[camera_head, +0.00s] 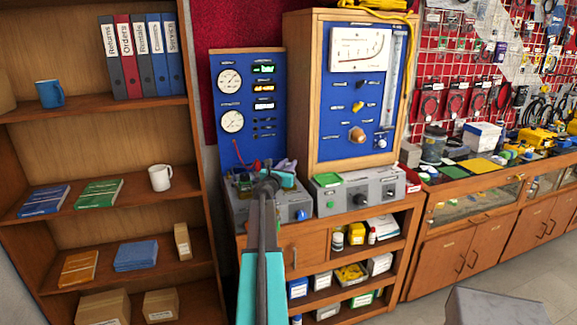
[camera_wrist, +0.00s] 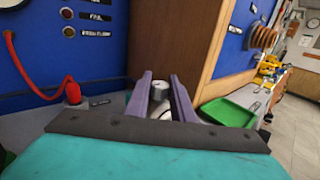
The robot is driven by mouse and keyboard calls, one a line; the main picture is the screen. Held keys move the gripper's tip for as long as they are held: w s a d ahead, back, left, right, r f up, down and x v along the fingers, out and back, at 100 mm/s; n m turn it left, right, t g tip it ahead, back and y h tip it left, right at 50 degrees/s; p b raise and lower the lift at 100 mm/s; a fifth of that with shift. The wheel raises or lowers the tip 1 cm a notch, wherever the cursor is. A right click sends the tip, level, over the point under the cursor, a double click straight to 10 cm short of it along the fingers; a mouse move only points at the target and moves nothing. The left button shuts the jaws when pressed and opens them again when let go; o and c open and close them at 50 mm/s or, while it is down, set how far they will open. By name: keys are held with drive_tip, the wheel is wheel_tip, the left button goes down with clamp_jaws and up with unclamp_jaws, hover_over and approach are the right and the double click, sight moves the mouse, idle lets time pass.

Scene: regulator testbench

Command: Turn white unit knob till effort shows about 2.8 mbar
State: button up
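My gripper (camera_head: 280,167) is over the left bench top, in front of the left blue panel (camera_head: 240,135). In the wrist view its two purple fingers (camera_wrist: 162,82) stand apart. A grey round knob-like cylinder (camera_wrist: 153,91) shows between and beyond them, with whitish parts near it; contact cannot be told. Which unit is the white one is unclear, as my arm covers part of the bench. The left panel has lit displays: green (camera_head: 264,69), orange (camera_head: 264,87) and pale green (camera_head: 264,104). Their digits and the effort label are too small to read.
A wooden cabinet side (camera_wrist: 170,40) rises close beyond the fingers. A red plug with cable (camera_wrist: 72,92) is at the left, a green tray (camera_wrist: 228,112) at the right. A grey unit with a black knob (camera_head: 360,200) stands right of my gripper.

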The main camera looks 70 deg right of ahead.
clamp_jaws()
drive_tip(key=shift+n+t+b, duration=0.7)
drive_tip(key=shift+n+t, duration=0.2)
drive_tip(key=shift+t, duration=0.5)
drive_tip(key=shift+n+t+y+b, duration=0.55)
drive_tip(key=shift+n+t, duration=0.55)
drive_tip(key=shift+t, duration=0.6)
drive_tip(key=shift+n+t+y+b, duration=0.8)
drive_tip(key=shift+n+t, duration=0.3)
drive_tip(key=shift+t, duration=0.4)
drive_tip(key=shift+d+f+n+t+y+b, duration=0.15)
drive_tip(key=shift+n+t+y+b, duration=0.85)
drive_tip(key=shift+n+t+y, duration=0.6)
drive_tip(key=n+t+y+b, duration=0.2)
drive_tip(key=y, duration=0.1)
drive_tip(key=n+t+y+b, duration=0.2)
drive_tip(key=y+b, duration=0.1)
drive_tip(key=shift+n+t, duration=0.3)
drive_tip(key=shift+n, duration=0.1)
drive_tip(key=shift+n+t+y+b, duration=0.3)
drive_tip(key=shift+n+y+b, duration=0.4)
drive_tip(key=shift+y, duration=0.45)
drive_tip(key=shift+a+n+y, duration=0.2)
drive_tip(key=shift+n+y, duration=0.1)
drive_tip(key=shift+y, duration=0.2)
